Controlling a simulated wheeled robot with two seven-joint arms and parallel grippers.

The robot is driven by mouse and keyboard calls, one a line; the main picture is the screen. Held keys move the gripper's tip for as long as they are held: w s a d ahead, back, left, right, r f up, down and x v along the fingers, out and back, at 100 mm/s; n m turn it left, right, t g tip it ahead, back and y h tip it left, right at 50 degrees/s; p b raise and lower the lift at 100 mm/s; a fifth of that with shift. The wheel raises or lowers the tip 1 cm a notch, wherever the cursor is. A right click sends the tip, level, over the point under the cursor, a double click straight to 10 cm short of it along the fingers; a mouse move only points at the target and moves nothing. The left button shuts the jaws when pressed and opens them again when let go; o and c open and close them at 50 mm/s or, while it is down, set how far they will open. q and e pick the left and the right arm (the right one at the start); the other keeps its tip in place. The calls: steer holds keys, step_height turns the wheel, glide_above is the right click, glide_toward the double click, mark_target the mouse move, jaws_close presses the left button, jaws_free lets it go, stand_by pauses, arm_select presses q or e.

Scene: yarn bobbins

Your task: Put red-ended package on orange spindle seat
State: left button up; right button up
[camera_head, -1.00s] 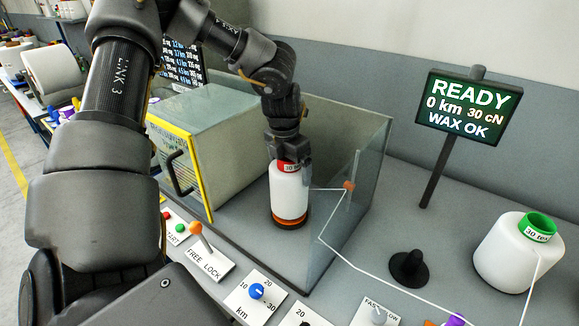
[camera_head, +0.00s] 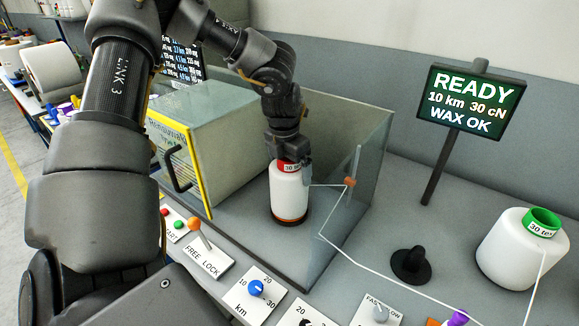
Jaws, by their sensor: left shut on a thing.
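The red-ended package (camera_head: 288,194) is a white bobbin with a red top ring, standing upright inside the clear-walled enclosure. My left gripper (camera_head: 289,162) comes down from above and is shut on its red top end. The orange spindle seat (camera_head: 289,219) shows as a thin orange rim under the package, above a dark base. The package covers most of the seat, and I cannot tell whether it touches fully. My right gripper is not in view.
A glass wall (camera_head: 352,195) with an orange yarn guide (camera_head: 350,182) stands right of the package. A green-ended bobbin (camera_head: 515,255) and a black peg (camera_head: 410,266) are on the right. A sign (camera_head: 471,103) reads READY. A FREE/LOCK lever (camera_head: 195,226) and dials line the front.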

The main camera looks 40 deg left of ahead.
arm_select(q)
steer(key=shift+f, duration=0.15)
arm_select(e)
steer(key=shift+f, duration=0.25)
arm_select(q)
steer(key=o, duration=1.3)
steer(key=shift+r, duration=0.3)
step_height(320, 180, up, 10)
steer(key=s+b, duration=0.1)
steer(key=shift+s+r, duration=0.15)
steer(key=shift+s, duration=0.15)
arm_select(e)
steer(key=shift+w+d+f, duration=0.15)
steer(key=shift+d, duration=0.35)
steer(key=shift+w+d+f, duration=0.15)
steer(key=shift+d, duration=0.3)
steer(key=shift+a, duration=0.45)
